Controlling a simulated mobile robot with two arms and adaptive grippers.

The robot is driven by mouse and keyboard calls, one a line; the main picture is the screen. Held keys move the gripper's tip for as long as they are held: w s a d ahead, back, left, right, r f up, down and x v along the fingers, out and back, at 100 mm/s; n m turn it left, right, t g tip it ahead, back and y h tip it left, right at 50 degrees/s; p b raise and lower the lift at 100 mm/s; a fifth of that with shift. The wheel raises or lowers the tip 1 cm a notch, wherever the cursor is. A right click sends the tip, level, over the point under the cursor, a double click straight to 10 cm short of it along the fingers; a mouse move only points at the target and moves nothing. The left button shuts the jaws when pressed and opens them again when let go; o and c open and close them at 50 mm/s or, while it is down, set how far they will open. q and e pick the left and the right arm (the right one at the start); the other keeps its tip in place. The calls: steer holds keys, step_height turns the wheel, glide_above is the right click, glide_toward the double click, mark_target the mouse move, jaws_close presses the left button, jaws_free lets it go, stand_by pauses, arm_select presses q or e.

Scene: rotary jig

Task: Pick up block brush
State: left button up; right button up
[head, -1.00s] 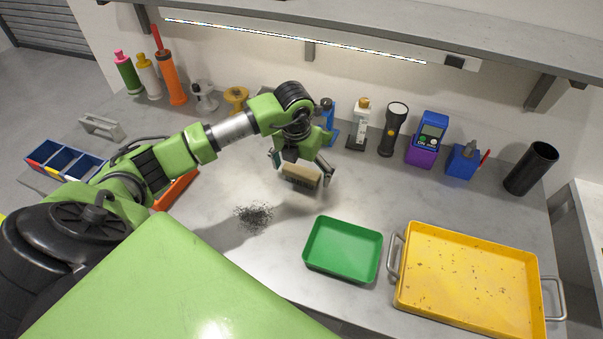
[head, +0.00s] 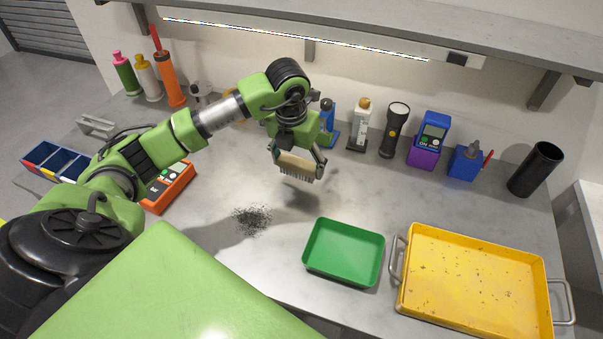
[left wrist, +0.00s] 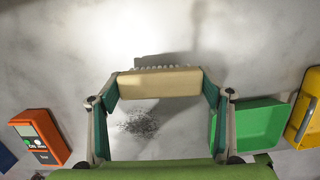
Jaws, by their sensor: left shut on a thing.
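The block brush (head: 296,165) has a pale wooden block with light bristles pointing down. My left gripper (head: 299,160) is shut on it and holds it above the grey worktop, with a shadow on the surface below. In the left wrist view the brush (left wrist: 160,83) lies between the two green-padded fingers of the left gripper (left wrist: 158,90). My right gripper is not in view.
A pile of dark filings (head: 252,219) lies on the worktop (head: 210,270). A green tray (head: 344,279) and a yellow tray (head: 470,285) stand at the front right. An orange meter (head: 170,187) lies at left. Bottles, a flashlight (head: 395,130) and a blue device (head: 431,133) line the back.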

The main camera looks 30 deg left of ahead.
arm_select(q)
steer(key=s+a+r+b, duration=0.2)
steer(key=s+r, duration=0.6)
steer(key=s, duration=0.4)
steer(key=shift+s+r+b, duration=0.2)
steer(key=shift+s+b, duration=0.1)
steer(key=shift+b, duration=0.6)
